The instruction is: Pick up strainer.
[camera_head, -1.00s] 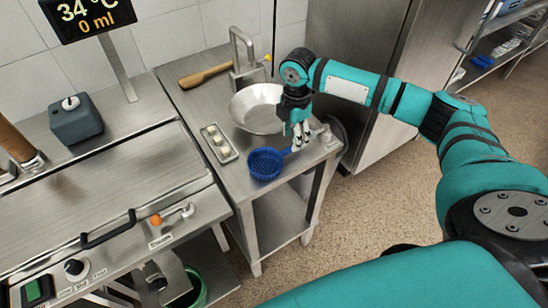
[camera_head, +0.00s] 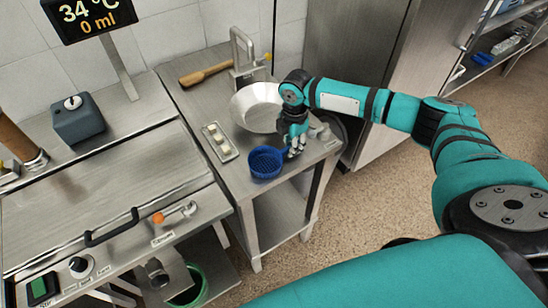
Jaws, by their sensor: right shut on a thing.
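The strainer (camera_head: 265,163) is a blue perforated basket with a short handle on its right side. It is at the front edge of the small steel table (camera_head: 232,183). My right gripper (camera_head: 293,150) is shut on the strainer's handle, just right of the basket. The fingers hide most of the handle. I cannot tell whether the basket touches the tabletop or is slightly above it. My left gripper is not in view.
A metal bowl (camera_head: 257,107) stands close behind the gripper. A small tray with white pieces (camera_head: 220,142) lies left of the strainer. A wooden-handled tool (camera_head: 206,74) and a metal stand (camera_head: 243,55) are at the back. A steel machine (camera_head: 90,190) adjoins on the left.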

